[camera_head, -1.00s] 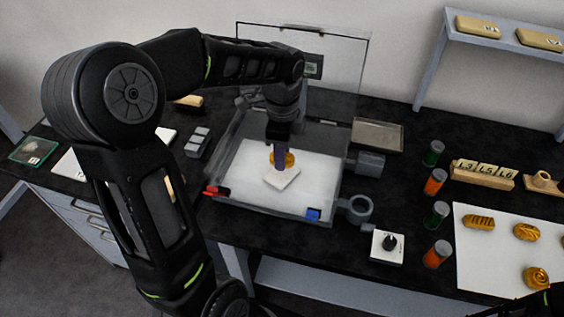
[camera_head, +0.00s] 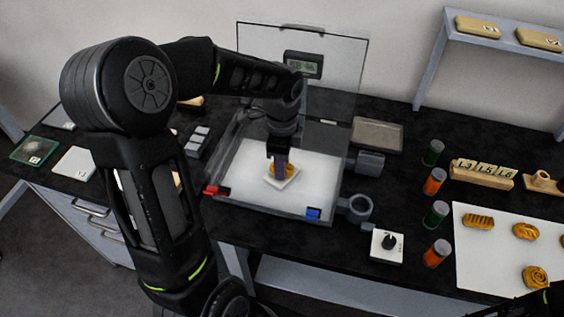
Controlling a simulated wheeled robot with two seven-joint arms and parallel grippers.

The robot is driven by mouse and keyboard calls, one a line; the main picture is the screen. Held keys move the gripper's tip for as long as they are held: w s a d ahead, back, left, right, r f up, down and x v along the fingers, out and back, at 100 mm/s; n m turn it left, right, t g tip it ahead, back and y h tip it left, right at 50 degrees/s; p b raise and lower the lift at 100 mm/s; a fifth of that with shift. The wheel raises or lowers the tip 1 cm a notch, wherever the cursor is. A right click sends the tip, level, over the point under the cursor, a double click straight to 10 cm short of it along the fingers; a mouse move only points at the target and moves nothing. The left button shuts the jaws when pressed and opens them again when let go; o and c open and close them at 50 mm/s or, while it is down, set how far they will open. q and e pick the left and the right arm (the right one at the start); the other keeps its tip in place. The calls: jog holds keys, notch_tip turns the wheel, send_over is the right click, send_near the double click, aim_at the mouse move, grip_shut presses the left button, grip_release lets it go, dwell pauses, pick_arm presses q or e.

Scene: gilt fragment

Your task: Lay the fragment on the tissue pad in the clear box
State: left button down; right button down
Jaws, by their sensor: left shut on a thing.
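The gold fragment (camera_head: 290,170) is in my left gripper (camera_head: 280,171), which points down inside the clear box (camera_head: 326,190). The gripper is shut on the fragment and hides part of it. The white tissue pad (camera_head: 283,184) lies on the box's pale floor, directly under the fragment. The fragment is at or just above the pad; I cannot tell whether it touches. The box's clear lid (camera_head: 345,60) stands open at the back. My right gripper is not in view.
Red (camera_head: 214,190) and blue (camera_head: 313,213) pieces sit at the box's front edge. A grey ring (camera_head: 360,207) and a knob unit (camera_head: 387,244) stand to its right. Several jars stand farther right, beside a white sheet (camera_head: 480,262) with other gold pieces. A grey tray (camera_head: 377,133) lies behind.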

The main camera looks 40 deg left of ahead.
pick_arm(q)
jog(key=c, duration=0.9)
grip_release()
jog(key=shift+c, duration=0.2)
notch_tip(320, 180, up, 12)
jog(key=shift+r, duration=0.1)
